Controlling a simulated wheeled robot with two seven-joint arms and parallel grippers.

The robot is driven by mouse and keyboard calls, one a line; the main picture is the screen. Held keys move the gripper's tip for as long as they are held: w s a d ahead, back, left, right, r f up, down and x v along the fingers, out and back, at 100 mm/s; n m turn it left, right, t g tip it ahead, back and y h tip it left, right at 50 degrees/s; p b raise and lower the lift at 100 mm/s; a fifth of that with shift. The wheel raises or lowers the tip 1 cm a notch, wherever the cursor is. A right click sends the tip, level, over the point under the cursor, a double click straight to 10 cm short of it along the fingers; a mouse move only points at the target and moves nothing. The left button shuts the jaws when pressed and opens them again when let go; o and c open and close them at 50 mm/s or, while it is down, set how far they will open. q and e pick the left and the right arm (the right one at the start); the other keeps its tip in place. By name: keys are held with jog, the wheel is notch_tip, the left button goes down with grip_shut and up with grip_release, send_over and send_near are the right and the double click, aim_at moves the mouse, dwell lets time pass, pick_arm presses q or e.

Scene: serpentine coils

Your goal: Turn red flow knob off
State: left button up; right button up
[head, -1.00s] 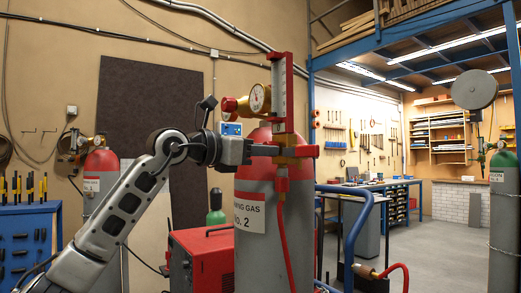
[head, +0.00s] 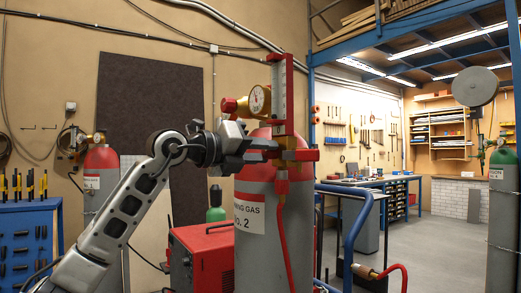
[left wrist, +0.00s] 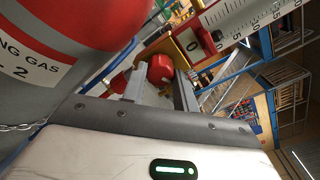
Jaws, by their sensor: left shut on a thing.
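The red flow knob (left wrist: 160,69) shows between my left fingers in the left wrist view, at the base of the flowmeter. My left gripper (head: 266,150) is shut on it, and it also shows in the left wrist view (left wrist: 161,80). In the head view the fingers largely hide the knob. The flowmeter (head: 280,92) has a white scale in a red frame and stands upright in front of the grey cylinder (head: 262,250) with a red top. My right gripper is not in view.
A round gauge (head: 259,99) with a separate red knob (head: 229,105) sits just above my left gripper. A red hose (head: 284,220) hangs down the cylinder. A red machine (head: 203,262) and a blue rail (head: 354,230) stand close by. Open floor lies to the right.

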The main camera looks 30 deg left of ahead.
pick_arm(q)
jog(key=shift+r+n+p, duration=0.1)
jog(key=shift+n+p, duration=1.05)
jog(key=shift+n, duration=5.05)
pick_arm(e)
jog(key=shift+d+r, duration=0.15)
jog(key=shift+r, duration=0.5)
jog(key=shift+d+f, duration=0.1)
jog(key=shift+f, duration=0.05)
pick_arm(q)
jog(key=o, duration=1)
